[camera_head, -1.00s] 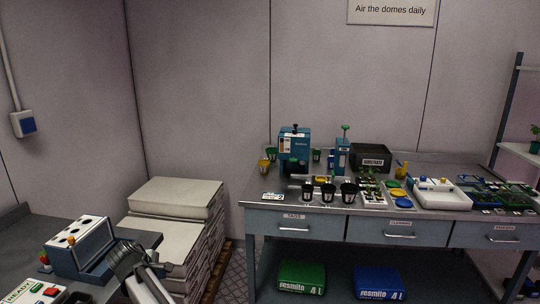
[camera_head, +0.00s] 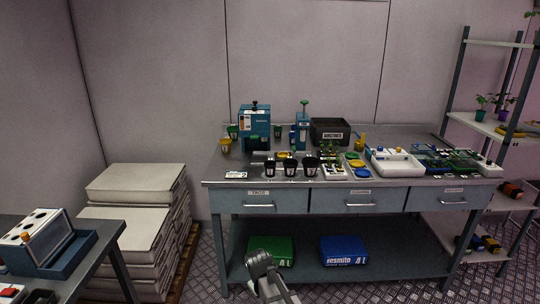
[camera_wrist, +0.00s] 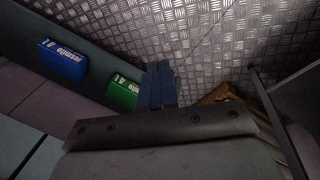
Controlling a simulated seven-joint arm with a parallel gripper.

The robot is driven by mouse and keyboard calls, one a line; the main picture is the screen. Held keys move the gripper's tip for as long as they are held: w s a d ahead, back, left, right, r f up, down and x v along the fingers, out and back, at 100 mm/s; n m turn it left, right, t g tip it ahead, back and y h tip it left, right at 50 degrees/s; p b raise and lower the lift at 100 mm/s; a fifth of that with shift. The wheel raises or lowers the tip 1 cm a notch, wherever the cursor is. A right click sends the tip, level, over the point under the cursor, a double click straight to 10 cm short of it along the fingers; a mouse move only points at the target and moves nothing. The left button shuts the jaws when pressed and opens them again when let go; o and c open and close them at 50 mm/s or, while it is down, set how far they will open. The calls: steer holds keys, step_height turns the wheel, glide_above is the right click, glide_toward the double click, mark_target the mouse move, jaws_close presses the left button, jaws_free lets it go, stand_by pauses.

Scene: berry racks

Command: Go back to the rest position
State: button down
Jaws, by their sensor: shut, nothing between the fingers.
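My gripper shows at the bottom of the wrist view (camera_wrist: 160,85), its two blue fingers pressed together with nothing between them. It points toward the checkered metal floor and the lower shelf of the workbench. In the head view my arm (camera_head: 268,275) rises from the bottom edge, in front of the bench; the fingers cannot be made out there. No object is touching the gripper in either view.
The workbench (camera_head: 225,187) carries pots, blue devices and trays. Below it lie a green bag (camera_head: 270,250) and a blue bag (camera_head: 343,250). Stacked white sacks (camera_head: 135,182) stand left, beside another table (camera_head: 98,240). A plant rack (camera_head: 459,85) stands right. Floor shows between them.

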steer(key=s+d+f+m+g+y, duration=0.1)
steer(key=s+d+f+m, duration=0.1)
steer(key=s+d+m, duration=0.3)
steer(key=s+d+f, duration=0.2)
steer(key=d, duration=0.5)
steer(key=s+d+f+m+g+y, duration=0.1)
steer(key=s+d+f+m, duration=0.2)
steer(key=d, duration=0.4)
steer(key=s+f+g, duration=0.2)
steer(key=s+f, duration=0.4)
steer(key=s, duration=0.4)
steer(key=s+f+g, duration=0.2)
steer(key=s+f, duration=0.5)
steer(key=s, duration=0.3)
steer(key=s+f+g, duration=0.2)
steer(key=s+f, duration=0.4)
steer(key=s, duration=0.4)
steer(key=shift+s+a+f+g, duration=0.25)
steer(key=shift+s+a+g, duration=0.05)
steer(key=shift+a+g, duration=0.1)
